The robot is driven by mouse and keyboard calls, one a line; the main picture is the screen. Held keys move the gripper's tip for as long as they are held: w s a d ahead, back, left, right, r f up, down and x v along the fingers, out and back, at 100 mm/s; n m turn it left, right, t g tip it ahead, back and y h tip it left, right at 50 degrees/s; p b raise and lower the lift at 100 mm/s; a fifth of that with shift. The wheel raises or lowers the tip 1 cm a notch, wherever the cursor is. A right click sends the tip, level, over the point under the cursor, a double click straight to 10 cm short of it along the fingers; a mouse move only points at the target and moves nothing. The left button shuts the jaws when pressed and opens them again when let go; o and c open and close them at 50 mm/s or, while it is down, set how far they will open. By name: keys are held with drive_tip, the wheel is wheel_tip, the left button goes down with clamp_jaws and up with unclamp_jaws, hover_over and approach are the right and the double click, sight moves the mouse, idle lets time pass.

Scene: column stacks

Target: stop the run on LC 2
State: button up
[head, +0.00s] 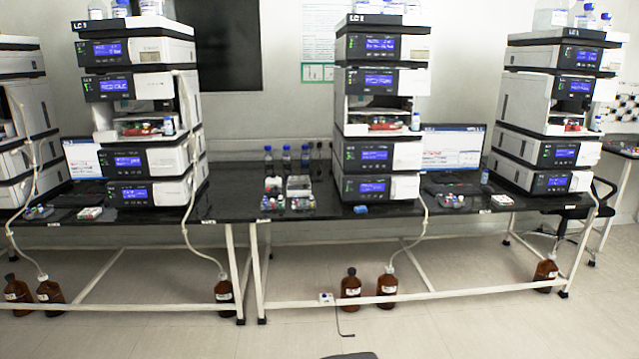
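Three instrument stacks with blue displays stand on black benches: a left stack (138,165), a middle stack (375,160) and a right stack (545,150). Each has a label starting "LC" on its top unit; the digits are too small to read surely, so I cannot tell which is LC 2. My gripper is not in view.
A partial stack (20,120) is at the left edge. Brown bottles (387,285) with tubing stand on the floor under the benches. A dark chair (585,205) is at right. The front floor is mostly clear.

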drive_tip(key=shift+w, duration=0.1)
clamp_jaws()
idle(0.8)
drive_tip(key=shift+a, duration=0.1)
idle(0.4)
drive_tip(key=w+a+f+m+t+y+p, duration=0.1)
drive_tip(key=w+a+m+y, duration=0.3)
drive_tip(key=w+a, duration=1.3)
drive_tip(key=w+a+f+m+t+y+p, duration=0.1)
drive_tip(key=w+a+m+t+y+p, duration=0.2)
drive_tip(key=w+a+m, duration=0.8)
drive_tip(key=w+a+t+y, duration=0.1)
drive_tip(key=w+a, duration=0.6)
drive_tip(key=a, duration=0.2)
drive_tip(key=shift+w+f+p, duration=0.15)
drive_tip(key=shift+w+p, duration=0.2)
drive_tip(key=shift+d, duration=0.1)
